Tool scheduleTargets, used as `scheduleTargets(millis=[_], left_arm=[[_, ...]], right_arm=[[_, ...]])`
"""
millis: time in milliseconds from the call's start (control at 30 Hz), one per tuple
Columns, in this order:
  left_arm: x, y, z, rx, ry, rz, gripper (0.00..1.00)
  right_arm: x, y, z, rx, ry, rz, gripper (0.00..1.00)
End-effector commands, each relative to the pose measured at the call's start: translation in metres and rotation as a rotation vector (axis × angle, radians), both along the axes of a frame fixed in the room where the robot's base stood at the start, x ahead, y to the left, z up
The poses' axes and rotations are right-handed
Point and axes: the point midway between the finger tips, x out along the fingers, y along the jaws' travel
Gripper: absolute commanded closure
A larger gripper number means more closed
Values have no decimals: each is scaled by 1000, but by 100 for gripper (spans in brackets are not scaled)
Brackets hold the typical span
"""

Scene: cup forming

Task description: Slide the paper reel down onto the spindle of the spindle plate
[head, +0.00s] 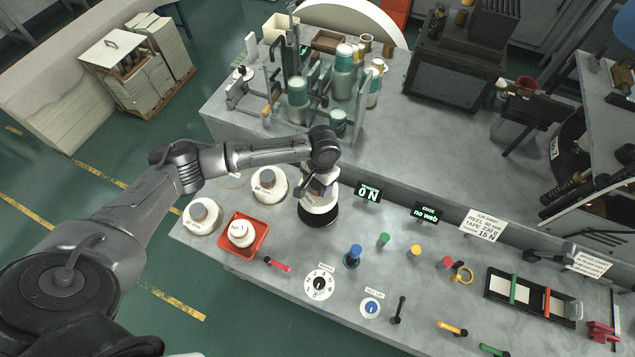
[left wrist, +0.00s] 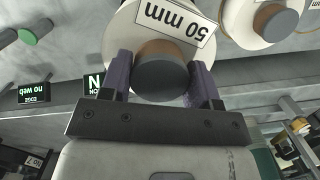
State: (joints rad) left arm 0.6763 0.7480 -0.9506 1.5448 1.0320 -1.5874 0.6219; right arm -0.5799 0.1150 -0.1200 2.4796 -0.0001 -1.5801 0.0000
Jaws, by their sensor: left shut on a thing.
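The white paper reel (head: 318,203) is under my left gripper (head: 320,178) in the head view, above a black round base (head: 318,219) that looks like the spindle plate. In the left wrist view the reel (left wrist: 120,35) carries a "50 mm" label. The purple fingers of my left gripper (left wrist: 160,82) are shut on its grey-capped brown core (left wrist: 160,78), one on each side. The spindle is hidden by the reel, and I cannot tell whether reel and plate touch. My right gripper is in neither view.
Coloured knobs and dials (head: 319,284) lie in front. Small signs (head: 367,193) stand close right. A cup machine (head: 299,100) stands behind.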

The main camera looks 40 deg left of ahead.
Motion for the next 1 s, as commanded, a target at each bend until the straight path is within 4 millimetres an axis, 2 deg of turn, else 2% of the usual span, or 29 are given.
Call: scheduleTargets(millis=[233,300,600,1000], left_arm=[[0,0,5,0,1,2,99],[0,0,-8,0,1,2,99],[0,0,-30,-1,0,1,99],[0,0,-44,-1,-1,1,99]], right_arm=[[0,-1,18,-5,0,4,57],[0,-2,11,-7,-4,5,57],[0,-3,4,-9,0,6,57],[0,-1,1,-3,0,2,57]])
